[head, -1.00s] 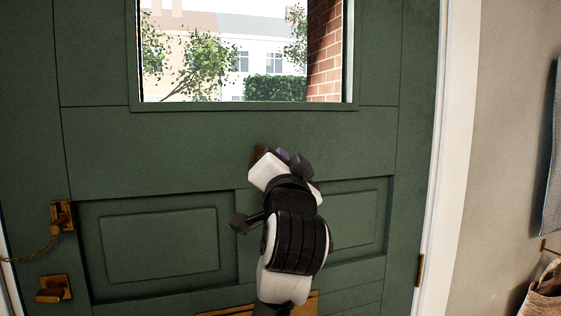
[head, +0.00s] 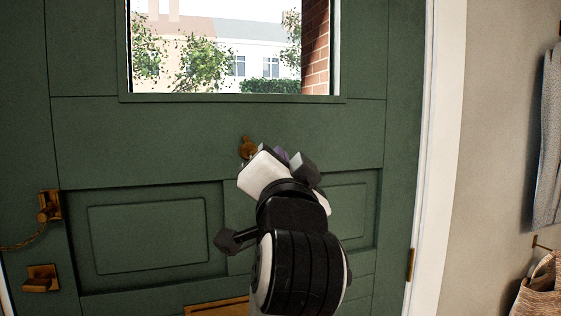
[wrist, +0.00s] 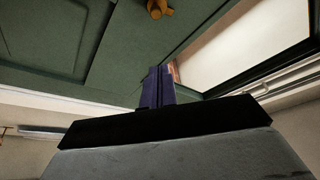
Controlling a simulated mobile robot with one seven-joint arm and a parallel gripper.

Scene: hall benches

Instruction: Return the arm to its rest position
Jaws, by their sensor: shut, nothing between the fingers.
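My arm reaches up in front of a green panelled door (head: 150,130) in the head view. My gripper shows in the wrist view (wrist: 158,88) as two purple fingers pressed together, with nothing between them. In the head view the gripper (head: 282,154) is mostly hidden behind my wrist, with only a bit of purple showing. A brass fitting (head: 247,149) on the door is just left of and above it. The same fitting appears at the top of the wrist view (wrist: 159,8), apart from the fingertips.
The door has a window (head: 220,50), a brass latch with a chain (head: 49,206), a brass knob (head: 40,279) and a brass plate (head: 217,306) low down. At right are a white frame (head: 440,150), a hanging grey cloth (head: 548,140) and a woven basket or bag (head: 538,288).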

